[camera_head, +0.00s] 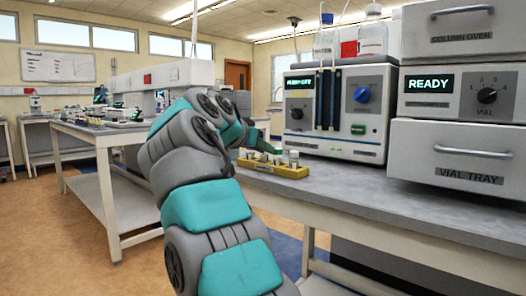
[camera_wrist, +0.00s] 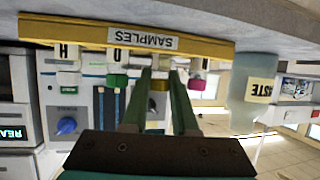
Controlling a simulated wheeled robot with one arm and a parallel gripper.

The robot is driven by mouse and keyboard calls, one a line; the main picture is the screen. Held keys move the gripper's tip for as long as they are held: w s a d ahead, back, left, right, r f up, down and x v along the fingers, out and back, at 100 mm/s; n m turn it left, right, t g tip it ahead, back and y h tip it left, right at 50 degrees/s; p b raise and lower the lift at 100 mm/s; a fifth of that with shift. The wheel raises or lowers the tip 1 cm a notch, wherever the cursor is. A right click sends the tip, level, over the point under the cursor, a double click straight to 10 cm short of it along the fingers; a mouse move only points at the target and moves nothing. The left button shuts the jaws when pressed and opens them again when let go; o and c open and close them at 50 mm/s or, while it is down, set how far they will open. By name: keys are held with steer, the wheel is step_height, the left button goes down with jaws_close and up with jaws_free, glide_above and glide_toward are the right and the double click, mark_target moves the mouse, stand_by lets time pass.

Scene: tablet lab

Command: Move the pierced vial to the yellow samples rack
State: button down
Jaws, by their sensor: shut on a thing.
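The yellow samples rack (camera_head: 285,173) stands on the bench beside the instrument. In the wrist view, which is upside down, the rack (camera_wrist: 60,33) spans the top with its SAMPLES label. My gripper (camera_wrist: 160,74) is shut on a vial with a yellow cap (camera_wrist: 159,85), right at the rack. Its lower end is hidden, so I cannot tell whether it is seated or which vial is pierced. In the head view my gripper (camera_head: 276,152) is over the rack, its fingers partly hidden by my arm.
A waste container (camera_wrist: 253,88) is to the right in the wrist view. The instrument (camera_head: 335,140) is behind the rack. Bench space right of the rack (camera_head: 350,185) is clear.

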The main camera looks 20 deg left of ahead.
steer(key=shift+f, duration=0.2)
steer(key=c, duration=1)
jaws_free()
steer(key=shift+r, duration=0.1)
steer(key=shift+r, duration=0.15)
steer(key=v, duration=1.2)
